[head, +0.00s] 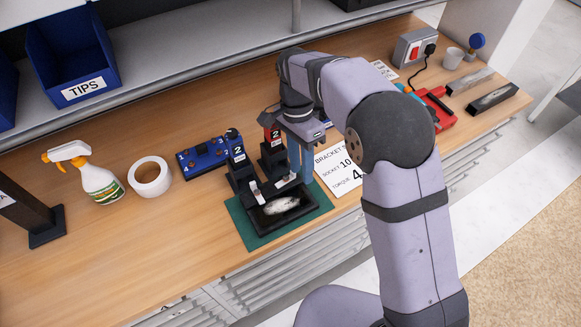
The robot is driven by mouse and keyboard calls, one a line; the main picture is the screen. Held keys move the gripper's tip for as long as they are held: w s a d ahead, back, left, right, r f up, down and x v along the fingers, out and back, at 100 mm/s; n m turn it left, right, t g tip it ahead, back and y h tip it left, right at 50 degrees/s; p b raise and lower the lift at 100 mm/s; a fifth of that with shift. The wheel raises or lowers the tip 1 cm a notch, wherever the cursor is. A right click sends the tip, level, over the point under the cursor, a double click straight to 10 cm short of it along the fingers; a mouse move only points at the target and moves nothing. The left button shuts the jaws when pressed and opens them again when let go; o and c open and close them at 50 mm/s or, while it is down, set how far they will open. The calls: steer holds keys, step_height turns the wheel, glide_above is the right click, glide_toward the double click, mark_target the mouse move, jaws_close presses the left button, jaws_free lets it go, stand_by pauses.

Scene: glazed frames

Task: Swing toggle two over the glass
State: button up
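A dark glazed frame (262,222) with a pale smear or reflection on its glass lies on a green mat (318,207) near the bench's front edge. Two black upright toggle clamps stand at its back edge. The left clamp (240,172) has a dark top and a label that seems to read 2. The right clamp (272,155) has a red top, and its label also seems to read 2. Small light tips at both clamps' feet reach toward the frame. My gripper (302,172) points down just right of the right clamp; contact and finger gap are unclear.
A blue numbered block (203,157), a tape roll (150,177) and a spray bottle (99,184) stand left. A printed card (340,170) lies right of the mat, partly behind my arm. A shelf with a blue bin (72,55) runs above the back.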

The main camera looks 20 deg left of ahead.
mark_target(289, 178)
steer(key=shift+s+a+f+t+h, duration=0.2)
steer(key=shift+s+f+t+h, duration=0.2)
steer(key=shift+s+t+h, duration=0.3)
steer(key=shift+s+a+f+t+h, duration=0.1)
steer(key=shift+s+a+t+h, duration=0.05)
steer(key=shift+s+t+h, duration=0.35)
steer(key=a+t, duration=0.1)
steer(key=t, duration=0.1)
steer(key=a+r+t+h+b, duration=0.1)
steer(key=a+t, duration=0.1)
steer(key=s+a+t, duration=0.1)
steer(key=t, duration=0.1)
steer(key=shift+a+r+h, duration=0.3)
steer(key=shift+a+r, duration=0.05)
steer(key=shift+a, duration=0.05)
steer(key=shift+s+a+r+t, duration=0.1)
steer(key=shift+a+r+t, duration=0.2)
steer(key=shift+a+t, duration=0.3)
steer(key=shift+x, duration=0.75)
steer(key=shift+p+x, duration=1.35)
steer(key=shift+x, duration=1.7)
jaws_close()
